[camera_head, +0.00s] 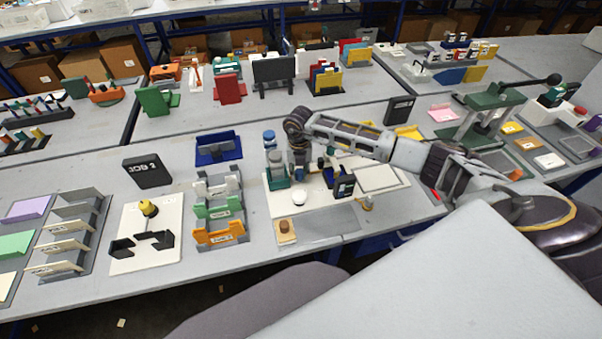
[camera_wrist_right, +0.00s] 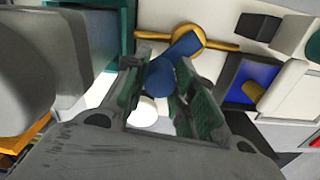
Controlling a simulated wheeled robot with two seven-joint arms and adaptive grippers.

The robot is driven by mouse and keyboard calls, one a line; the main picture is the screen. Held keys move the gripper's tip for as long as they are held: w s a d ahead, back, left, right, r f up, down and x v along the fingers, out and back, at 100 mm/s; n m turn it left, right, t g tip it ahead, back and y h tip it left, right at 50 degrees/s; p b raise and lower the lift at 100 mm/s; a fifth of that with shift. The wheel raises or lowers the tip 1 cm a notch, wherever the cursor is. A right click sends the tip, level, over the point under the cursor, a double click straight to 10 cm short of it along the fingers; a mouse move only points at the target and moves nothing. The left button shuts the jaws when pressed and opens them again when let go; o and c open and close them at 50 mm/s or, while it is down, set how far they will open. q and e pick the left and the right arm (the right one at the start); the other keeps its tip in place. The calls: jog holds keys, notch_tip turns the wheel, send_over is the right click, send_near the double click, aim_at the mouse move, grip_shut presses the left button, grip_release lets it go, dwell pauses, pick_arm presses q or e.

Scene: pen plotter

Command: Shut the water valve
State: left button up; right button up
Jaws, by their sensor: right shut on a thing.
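The water valve shows in the right wrist view as a brass-yellow round body (camera_wrist_right: 188,37) on a thin horizontal pipe, with a blue lever (camera_wrist_right: 180,50) slanting down and left from it. My right gripper (camera_wrist_right: 163,78) has its two green-padded fingers on either side of the lever's lower end and is shut on it. In the head view my right gripper (camera_head: 300,172) points down over the white station on the table. The arm and gripper hide most of the valve there. My left gripper is not in view.
A teal-and-grey device (camera_head: 277,172) stands close left of the gripper. A white knob (camera_head: 298,197) is in front, and a dark blue box (camera_head: 343,185) is to the right. A grey mat (camera_head: 335,220) lies bare at the table's front edge.

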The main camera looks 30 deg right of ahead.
aim_at(299, 171)
jog(key=shift+w+r+m, duration=0.2)
jog(key=shift+m, duration=0.1)
jog(key=o, duration=0.9)
jog(key=shift+o, duration=0.8)
jog(key=shift+s+f, duration=0.1)
jog(key=shift+f, duration=0.05)
jog(key=shift+a, duration=0.1)
jog(key=shift+r, duration=4.1)
